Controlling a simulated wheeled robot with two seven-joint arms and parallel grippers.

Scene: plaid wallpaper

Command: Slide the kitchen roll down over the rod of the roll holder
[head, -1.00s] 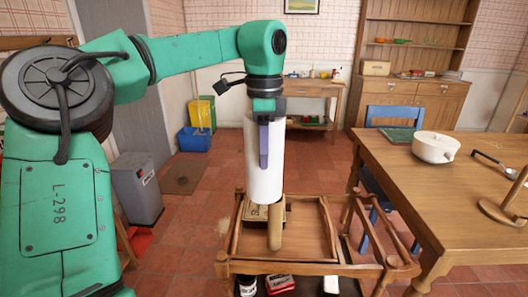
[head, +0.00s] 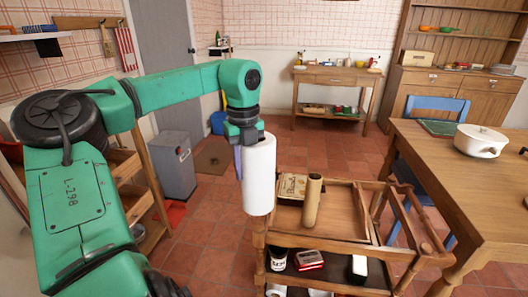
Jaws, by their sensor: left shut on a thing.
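The white kitchen roll (head: 259,178) hangs roughly upright in my left gripper (head: 243,145), which is shut on it at its upper left side. The roll is in the air, in front of and left of the wooden trolley in the picture. The roll holder is almost wholly out of view; only a sliver of brown wood (head: 526,202) shows at the right edge, over the table, and its rod cannot be seen. My right gripper is not in view.
A brown tube (head: 313,203) stands on the trolley (head: 344,229), beside a small box (head: 291,187). The wooden table (head: 455,180) at right bears a white lidded pot (head: 481,140). A blue chair (head: 436,104) is behind. Tiled floor is free left of the trolley.

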